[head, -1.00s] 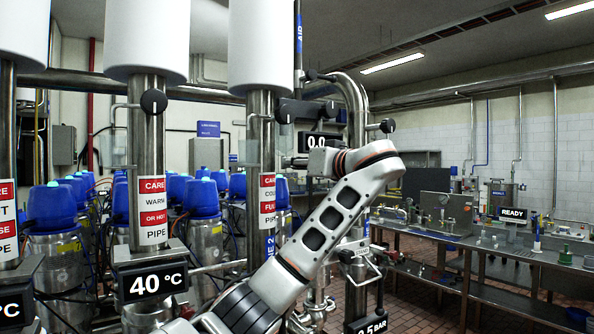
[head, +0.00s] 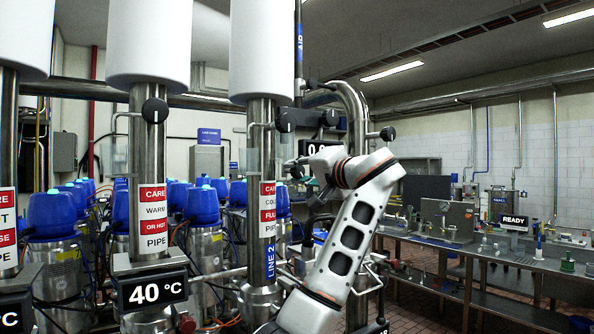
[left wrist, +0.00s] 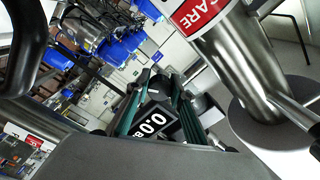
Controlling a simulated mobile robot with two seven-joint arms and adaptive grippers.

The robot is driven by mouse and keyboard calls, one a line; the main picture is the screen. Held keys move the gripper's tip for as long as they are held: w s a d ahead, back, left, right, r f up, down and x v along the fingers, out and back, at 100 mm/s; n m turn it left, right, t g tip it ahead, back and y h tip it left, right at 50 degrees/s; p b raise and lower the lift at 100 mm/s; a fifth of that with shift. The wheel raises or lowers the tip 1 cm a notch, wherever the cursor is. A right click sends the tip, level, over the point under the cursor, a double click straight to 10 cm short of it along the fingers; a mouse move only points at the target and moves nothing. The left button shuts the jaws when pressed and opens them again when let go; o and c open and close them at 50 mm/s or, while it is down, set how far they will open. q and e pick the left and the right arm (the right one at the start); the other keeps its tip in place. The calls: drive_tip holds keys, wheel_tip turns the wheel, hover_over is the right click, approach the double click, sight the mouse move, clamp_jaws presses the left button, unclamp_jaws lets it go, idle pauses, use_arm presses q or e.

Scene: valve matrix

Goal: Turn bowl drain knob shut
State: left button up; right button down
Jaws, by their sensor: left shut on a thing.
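My left gripper (head: 300,170) is beside the pipe marked LINE 2, below a small display reading 0.0 (left wrist: 155,122), partly hidden by my wrist in the head view. In the left wrist view its two dark green fingers (left wrist: 158,82) close together around a small dark part that looks like a knob, mostly hidden. The display shows between the fingers. Black round knobs sit on the pipes: one on the left pipe (head: 155,110), one on the LINE 2 pipe (head: 286,122) and one farther right (head: 388,134). No label tells which is the bowl drain knob. My right gripper is not in view.
Steel pipes with white upper sleeves (head: 150,45) stand close at left, one with a 40 °C display (head: 152,291). Blue-topped canisters (head: 201,205) crowd behind. A steel bench (head: 440,236) with equipment runs along the right.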

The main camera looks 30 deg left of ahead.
use_arm(q)
drive_tip(key=m+p, duration=0.1)
drive_tip(key=m, duration=0.2)
drive_tip(key=shift+m, duration=1.4)
drive_tip(key=shift+p, duration=0.3)
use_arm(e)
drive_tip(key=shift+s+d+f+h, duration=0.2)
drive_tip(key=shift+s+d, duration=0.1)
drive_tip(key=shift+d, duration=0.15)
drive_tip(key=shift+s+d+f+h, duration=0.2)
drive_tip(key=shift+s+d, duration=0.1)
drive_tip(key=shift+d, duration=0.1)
use_arm(q)
drive_tip(key=shift+m, duration=0.4)
drive_tip(key=o, duration=1.1)
drive_tip(key=shift+o, duration=0.2)
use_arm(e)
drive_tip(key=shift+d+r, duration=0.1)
use_arm(q)
drive_tip(key=v, duration=1.2)
